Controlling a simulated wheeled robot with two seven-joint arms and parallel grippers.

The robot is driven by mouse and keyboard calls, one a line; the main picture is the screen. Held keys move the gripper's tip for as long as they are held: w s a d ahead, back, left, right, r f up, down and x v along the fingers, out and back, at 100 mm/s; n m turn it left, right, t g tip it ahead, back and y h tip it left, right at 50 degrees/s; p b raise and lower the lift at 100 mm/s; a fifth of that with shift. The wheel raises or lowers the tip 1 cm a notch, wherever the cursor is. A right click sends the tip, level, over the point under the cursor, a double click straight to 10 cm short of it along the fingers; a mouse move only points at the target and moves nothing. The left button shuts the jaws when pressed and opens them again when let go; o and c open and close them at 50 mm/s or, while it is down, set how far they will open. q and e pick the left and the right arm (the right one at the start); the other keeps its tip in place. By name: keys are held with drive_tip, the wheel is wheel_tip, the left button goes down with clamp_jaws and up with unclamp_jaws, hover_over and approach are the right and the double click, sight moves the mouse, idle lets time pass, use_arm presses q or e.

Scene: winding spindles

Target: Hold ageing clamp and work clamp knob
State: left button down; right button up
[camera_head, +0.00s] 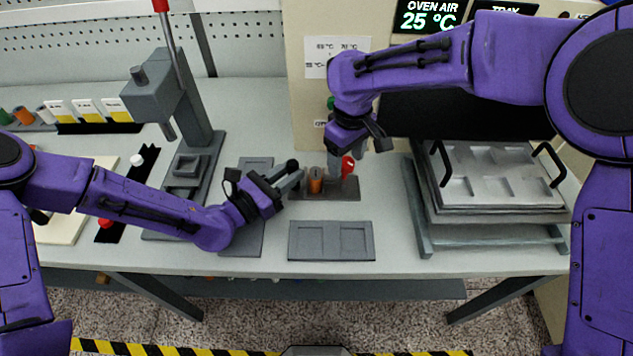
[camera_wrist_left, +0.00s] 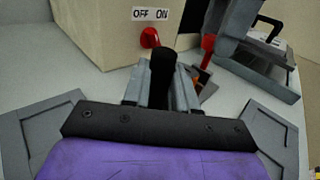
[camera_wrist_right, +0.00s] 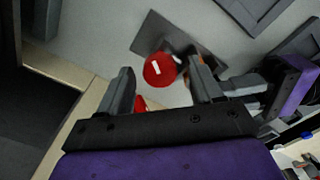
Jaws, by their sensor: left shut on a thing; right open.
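The ageing clamp has a dark flat base (camera_head: 345,189) on the bench, with a copper-orange cylinder (camera_head: 316,181) standing on it. Its red knob (camera_head: 347,166) also shows in the right wrist view as a red disc with a white mark (camera_wrist_right: 159,69). My left gripper (camera_head: 290,179) is shut on a black round-topped post (camera_wrist_left: 162,72) at the left end of the clamp. My right gripper (camera_wrist_right: 165,88) is open above the knob, which shows between and beyond its fingers. Its fingers partly hide the clamp in the head view.
The oven (camera_head: 299,75) stands behind the clamp, with a red switch (camera_wrist_left: 150,37) under an OFF/ON label. A grey press (camera_head: 170,95) is at left. A metal tray (camera_head: 495,170) with black handles is at right. An empty two-pocket tray (camera_head: 331,241) lies in front.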

drive_tip(key=c, duration=1.2)
drive_tip(key=m, duration=1.2)
drive_tip(key=o, duration=1.2)
